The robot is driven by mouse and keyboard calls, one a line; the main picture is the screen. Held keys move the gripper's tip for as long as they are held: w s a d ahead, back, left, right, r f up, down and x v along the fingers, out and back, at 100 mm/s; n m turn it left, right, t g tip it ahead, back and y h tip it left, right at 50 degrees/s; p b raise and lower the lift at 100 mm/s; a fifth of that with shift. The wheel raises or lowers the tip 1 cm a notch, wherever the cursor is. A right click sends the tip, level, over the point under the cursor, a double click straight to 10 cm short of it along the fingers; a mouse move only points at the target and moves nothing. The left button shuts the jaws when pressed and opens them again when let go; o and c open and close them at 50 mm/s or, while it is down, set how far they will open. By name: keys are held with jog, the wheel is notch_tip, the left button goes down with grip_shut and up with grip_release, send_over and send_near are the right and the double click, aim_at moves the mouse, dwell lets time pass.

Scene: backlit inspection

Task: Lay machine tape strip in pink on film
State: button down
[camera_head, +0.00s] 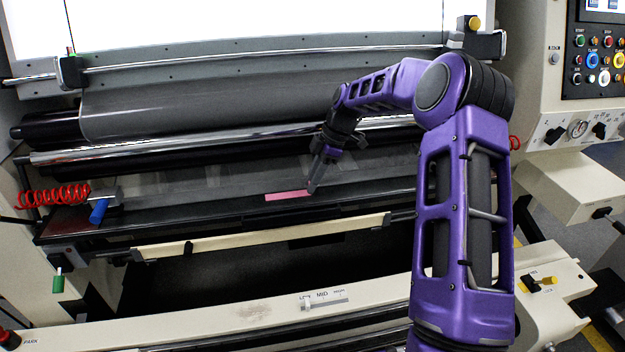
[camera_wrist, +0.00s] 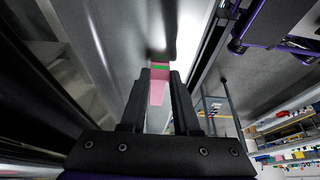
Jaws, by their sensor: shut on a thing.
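The pink tape strip (camera_head: 288,196) shows in the head view near the front edge of the dark ledge, under the film. My gripper (camera_head: 314,187) is shut on the strip's right end. In the wrist view the pink strip (camera_wrist: 157,92) runs between the two fingers of my gripper (camera_wrist: 160,75), with a green band near the fingertips. The grey translucent film (camera_head: 190,115) hangs over the rollers behind the strip, and a lower sheer part lies along the ledge. I cannot tell whether the strip touches the film.
A coiled red hose (camera_head: 52,197) and a blue knob (camera_head: 99,211) sit at the ledge's left end. A cream bar (camera_head: 260,236) runs below the ledge. Chrome and black rollers (camera_head: 80,151) cross behind. A control panel (camera_head: 598,55) stands at the right.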

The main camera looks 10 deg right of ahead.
jog(key=c, duration=0.6)
grip_release()
jog(key=p+v, duration=0.2)
jog(key=v, duration=1.5)
jog(key=shift+d+r, duration=0.1)
jog(key=shift+r, duration=0.15)
